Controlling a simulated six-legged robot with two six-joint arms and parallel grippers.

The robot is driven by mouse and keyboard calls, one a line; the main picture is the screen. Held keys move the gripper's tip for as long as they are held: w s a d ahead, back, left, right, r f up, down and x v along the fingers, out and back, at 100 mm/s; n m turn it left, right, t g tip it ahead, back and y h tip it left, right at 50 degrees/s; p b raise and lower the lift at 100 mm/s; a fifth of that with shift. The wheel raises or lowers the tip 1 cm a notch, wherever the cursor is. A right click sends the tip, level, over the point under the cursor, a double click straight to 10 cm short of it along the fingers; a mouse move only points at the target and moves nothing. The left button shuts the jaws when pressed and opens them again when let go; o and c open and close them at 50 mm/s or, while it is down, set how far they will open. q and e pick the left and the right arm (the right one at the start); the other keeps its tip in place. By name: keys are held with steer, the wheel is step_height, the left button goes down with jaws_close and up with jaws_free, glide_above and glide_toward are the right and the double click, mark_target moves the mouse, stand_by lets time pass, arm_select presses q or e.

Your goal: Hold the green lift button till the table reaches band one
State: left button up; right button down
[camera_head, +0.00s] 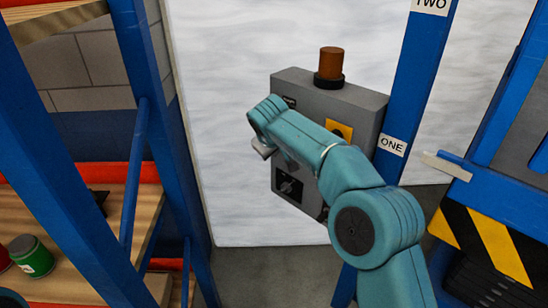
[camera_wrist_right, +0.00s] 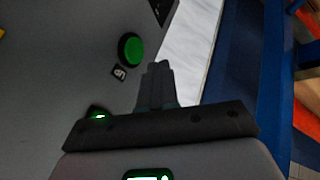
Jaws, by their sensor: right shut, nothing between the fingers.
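The green button (camera_wrist_right: 130,48) shows in the right wrist view on the grey control box (camera_head: 362,108); in the head view my right arm hides it. My right gripper (camera_wrist_right: 160,68) is shut and empty. Its fingertips appear to the right of and below the button in the wrist view, apart from it. The lift table (camera_head: 510,200) stands at the right of the head view with a pale pointer (camera_head: 447,166) on its left side. The pointer tip is close to the ONE label (camera_head: 392,146), slightly lower in the picture. My left gripper is not in view.
An orange-brown beacon (camera_head: 331,63) tops the box. A dark knob (camera_head: 290,186) is low on its front. The TWO label (camera_head: 431,4) is higher on the blue post (camera_head: 413,80). A blue shelf rack (camera_head: 70,190) with cans (camera_head: 33,258) stands at left.

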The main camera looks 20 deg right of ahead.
steer(key=v, duration=0.4)
steer(key=shift+s+r+b, duration=0.2)
steer(key=shift+r+b, duration=0.1)
steer(key=shift+b, duration=0.05)
steer(key=shift+s+a+r, duration=0.1)
steer(key=shift+a, duration=0.1)
